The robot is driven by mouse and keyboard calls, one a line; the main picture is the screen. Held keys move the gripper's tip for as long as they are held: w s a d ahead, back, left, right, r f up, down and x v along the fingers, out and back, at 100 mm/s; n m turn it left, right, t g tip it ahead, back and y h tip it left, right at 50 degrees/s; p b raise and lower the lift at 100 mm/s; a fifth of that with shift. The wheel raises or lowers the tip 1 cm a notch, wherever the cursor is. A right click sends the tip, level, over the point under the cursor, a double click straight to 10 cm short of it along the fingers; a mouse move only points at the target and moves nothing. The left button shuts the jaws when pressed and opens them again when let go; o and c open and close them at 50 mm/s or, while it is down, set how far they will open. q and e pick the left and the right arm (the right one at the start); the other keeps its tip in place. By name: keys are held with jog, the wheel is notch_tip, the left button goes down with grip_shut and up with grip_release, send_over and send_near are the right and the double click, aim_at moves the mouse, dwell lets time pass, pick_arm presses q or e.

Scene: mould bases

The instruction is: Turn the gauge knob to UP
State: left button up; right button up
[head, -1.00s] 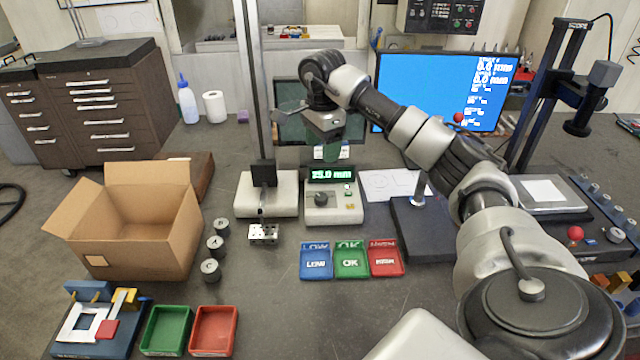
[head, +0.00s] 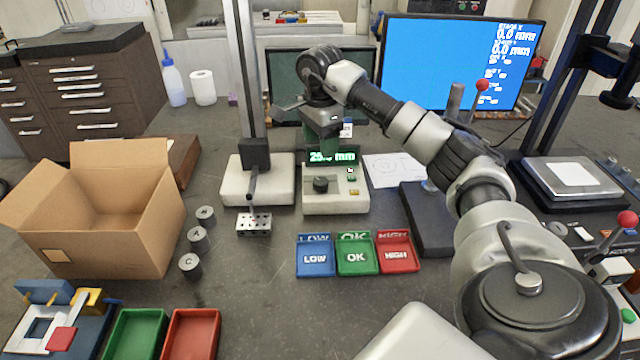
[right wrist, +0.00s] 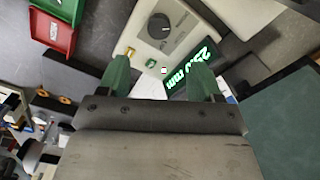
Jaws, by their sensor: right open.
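The gauge box (head: 346,203) is a cream unit with a green digital display (head: 345,156) partly hidden by my gripper. Its dark round knob (head: 320,185) sits on the left of the front panel, with small green and yellow buttons to the right. In the right wrist view the knob (right wrist: 159,27) lies beyond the fingertips, and its pointing direction is too small to tell. My right gripper (head: 322,148) has green fingers and hangs over the back of the gauge at the display, apart from the knob. In the right wrist view the gripper (right wrist: 160,68) is open and empty. My left gripper is out of view.
A stand with a post (head: 258,180) is left of the gauge. Blue (head: 315,271), green (head: 356,268) and red (head: 397,265) trays lie in front. A dark block (head: 428,222) stands at right; a cardboard box (head: 60,242) and cylinders are left.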

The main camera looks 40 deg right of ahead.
aim_at(320, 181)
jog(key=shift+a+f, duration=0.1)
jog(key=shift+f, duration=0.6)
notch_tip(320, 181, down, 9)
jog(key=p, duration=0.2)
jog(key=shift+f+p, duration=0.15)
jog(key=shift+p, duration=0.15)
jog(key=c, duration=0.9)
